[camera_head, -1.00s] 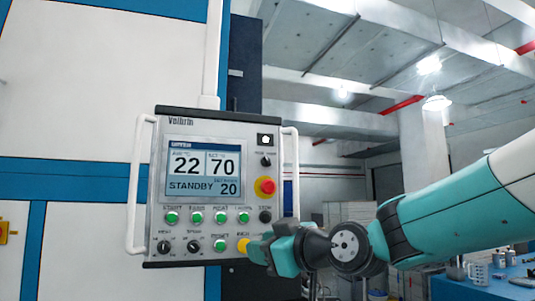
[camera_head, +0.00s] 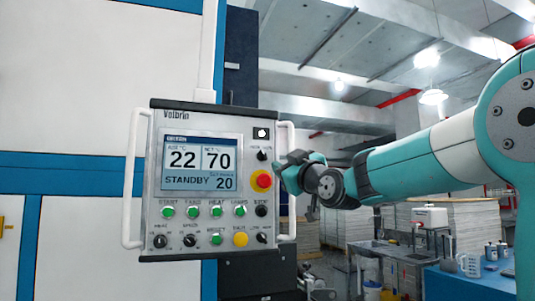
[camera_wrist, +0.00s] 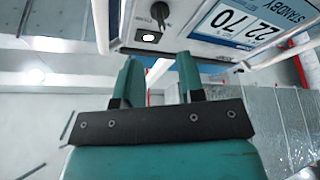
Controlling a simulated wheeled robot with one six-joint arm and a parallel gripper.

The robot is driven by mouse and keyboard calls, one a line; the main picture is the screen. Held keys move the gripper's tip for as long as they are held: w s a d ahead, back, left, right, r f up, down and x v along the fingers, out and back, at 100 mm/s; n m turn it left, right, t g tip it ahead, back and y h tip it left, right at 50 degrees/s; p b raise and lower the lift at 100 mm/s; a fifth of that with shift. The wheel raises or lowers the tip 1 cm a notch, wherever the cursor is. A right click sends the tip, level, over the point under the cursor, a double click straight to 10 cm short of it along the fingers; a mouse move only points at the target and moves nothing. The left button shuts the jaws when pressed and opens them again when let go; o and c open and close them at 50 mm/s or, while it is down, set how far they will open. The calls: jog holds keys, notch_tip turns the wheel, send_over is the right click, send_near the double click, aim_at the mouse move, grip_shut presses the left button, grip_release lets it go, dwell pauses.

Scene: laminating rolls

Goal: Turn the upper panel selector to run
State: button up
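The upper panel selector (camera_head: 262,155) is a small black knob at the panel's upper right, below a square black-and-white indicator. The same selector (camera_wrist: 160,13) shows upside down at the top of the wrist view, beyond the fingertips. Its label is too small to read. My gripper (camera_head: 283,176) is just right of the control panel (camera_head: 195,123), beside the red button and a little below the selector. In the wrist view my gripper (camera_wrist: 159,62) has its two teal fingers apart with nothing between them. The fingers do not touch the selector.
The red emergency button (camera_head: 261,180) on its yellow base is close to my gripper. A white handle (camera_head: 284,225) runs down the panel's right edge. The screen (camera_head: 201,162) reads STANDBY, 22, 70 and 20. Green buttons and more selectors fill the lower panel.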

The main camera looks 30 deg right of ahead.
aim_at(265, 156)
jog(key=p+x, duration=0.4)
jog(key=x, duration=0.4)
jog(key=shift+w+r, duration=0.2)
jog(key=shift+r, duration=0.05)
jog(key=shift+w+p, duration=0.4)
jog(key=shift+w, duration=0.25)
